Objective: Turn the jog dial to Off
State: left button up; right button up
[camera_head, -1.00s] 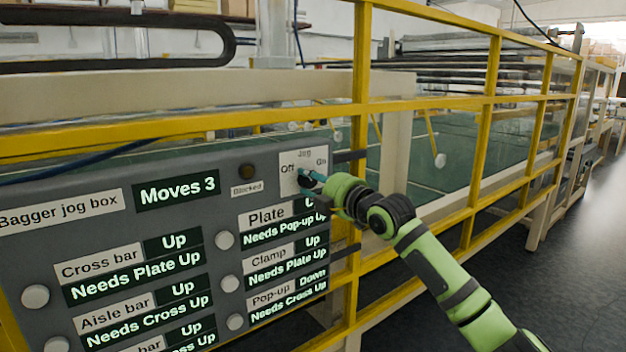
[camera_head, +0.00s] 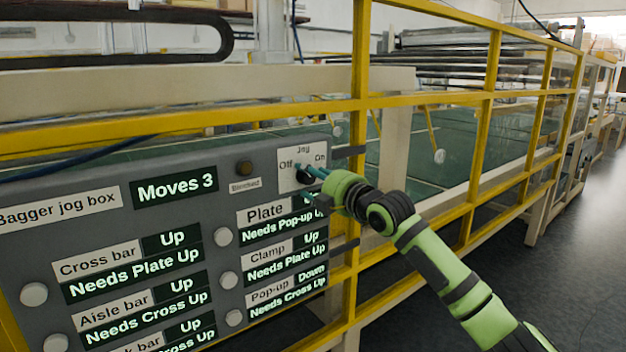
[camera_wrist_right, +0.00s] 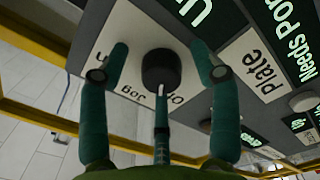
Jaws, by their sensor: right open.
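The jog dial (camera_head: 304,174) is a dark knob on a white plate marked Jog, with Off at left and On at right, at the upper right of the bagger jog box (camera_head: 110,170). My right gripper (camera_head: 311,169) is at the dial, its teal fingers spread. In the right wrist view the black dial (camera_wrist_right: 161,69) sits between the two outer fingers of the open gripper (camera_wrist_right: 158,75), with gaps on both sides. A third finger reaches up below the dial, near a white mark. I cannot tell clearly which way the dial points. My left gripper is out of view.
The panel has several white round buttons (camera_head: 223,237) and lit displays, including Moves 3 (camera_head: 175,187). A dark round lamp (camera_head: 245,168) sits beside the Blocked label. A yellow guard rail (camera_head: 362,90) runs behind the panel; open floor (camera_head: 575,250) lies at right.

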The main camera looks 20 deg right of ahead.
jog(key=shift+s+r, duration=0.1)
jog(key=shift+s, duration=0.1)
jog(key=v, duration=1.1)
jog(key=shift+s+d, duration=0.15)
jog(key=shift+s, duration=0.2)
